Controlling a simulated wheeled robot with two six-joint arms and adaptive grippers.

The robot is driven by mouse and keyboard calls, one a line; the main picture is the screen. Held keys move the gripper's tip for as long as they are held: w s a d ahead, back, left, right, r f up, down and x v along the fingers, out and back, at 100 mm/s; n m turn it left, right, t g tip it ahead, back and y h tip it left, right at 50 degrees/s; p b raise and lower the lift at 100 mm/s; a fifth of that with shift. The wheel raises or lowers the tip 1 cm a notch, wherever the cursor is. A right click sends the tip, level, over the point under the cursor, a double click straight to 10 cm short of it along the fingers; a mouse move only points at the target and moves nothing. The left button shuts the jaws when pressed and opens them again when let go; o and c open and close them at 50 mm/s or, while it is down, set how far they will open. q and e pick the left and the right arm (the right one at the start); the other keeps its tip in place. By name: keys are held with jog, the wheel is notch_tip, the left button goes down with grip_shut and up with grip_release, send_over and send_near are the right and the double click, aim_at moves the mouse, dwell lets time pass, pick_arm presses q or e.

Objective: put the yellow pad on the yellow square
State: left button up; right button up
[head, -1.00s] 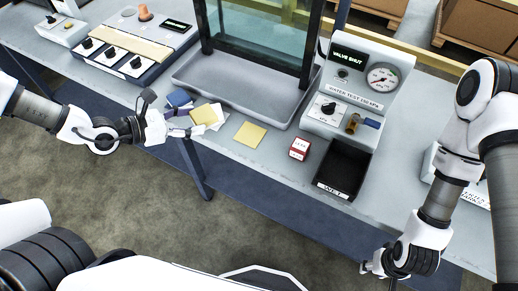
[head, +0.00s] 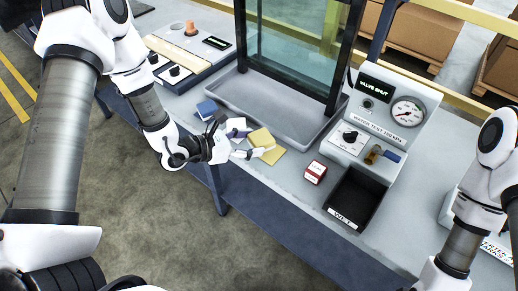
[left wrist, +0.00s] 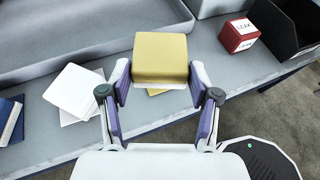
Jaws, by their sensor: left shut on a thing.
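The yellow pad (left wrist: 160,58) is a thick block with rounded edges. My left gripper (left wrist: 160,82) is shut on it, one finger on each side. In the head view the pad (head: 262,138) is at the fingertips of my left gripper (head: 254,148), over the bench. The yellow square (head: 273,157) lies flat on the bench under the pad and is partly hidden; slivers of it also show below the pad in the left wrist view (left wrist: 154,92). I cannot tell whether pad and square touch. My right gripper is out of view.
A red-and-white block (head: 315,172) and a black tray (head: 334,214) stand to the right. A grey trough (head: 285,118) with a glass panel is behind. The bench's front edge is close.

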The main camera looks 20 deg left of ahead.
pick_arm(q)
jog(key=shift+w+d+f, duration=0.1)
jog(key=shift+w+d, duration=0.55)
jog(key=shift+d, duration=0.35)
notch_tip(320, 180, down, 4)
jog(key=shift+w+r+p, duration=0.1)
jog(key=shift+r+p, duration=0.1)
jog(key=shift+p, duration=0.35)
jog(key=shift+d+f+b, duration=0.15)
jog(key=shift+b, duration=0.15)
jog(key=o, duration=1.2)
jog(key=shift+c, duration=0.2)
